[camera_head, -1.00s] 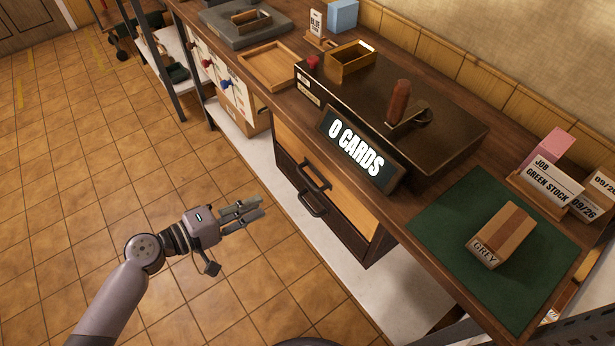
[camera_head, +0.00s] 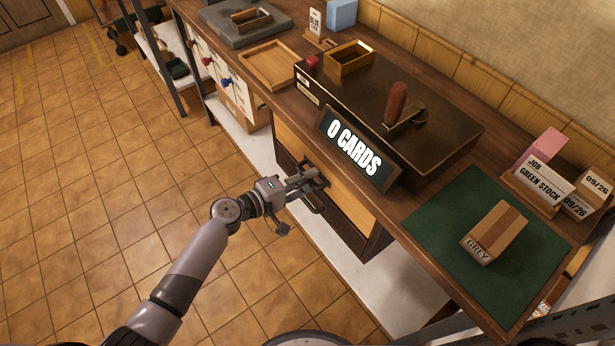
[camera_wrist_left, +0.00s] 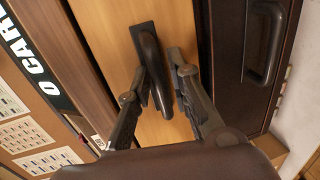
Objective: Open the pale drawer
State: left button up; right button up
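The pale drawer (camera_head: 352,203) is the upper, light wood front under the bench top, and it looks shut. It fills the middle of the left wrist view (camera_wrist_left: 112,35). Its dark handle (camera_wrist_left: 149,62) lies between the two fingers of my left gripper (camera_wrist_left: 160,68). The fingers are apart, one on each side of the handle; whether either one touches it I cannot tell. In the head view my left gripper (camera_head: 316,178) reaches the drawer front and hides most of the handle. My right gripper is not in view.
A dark drawer (camera_wrist_left: 228,55) with its own handle (camera_wrist_left: 266,42) sits just below the pale one. The "0 CARDS" sign (camera_head: 357,148) hangs above, on the press (camera_head: 440,135). A green mat (camera_head: 440,232) with a "GREY" box (camera_head: 497,230) lies right. The tiled floor (camera_head: 130,200) is clear.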

pick_arm(q)
jog(key=shift+c, duration=0.5)
grip_shut()
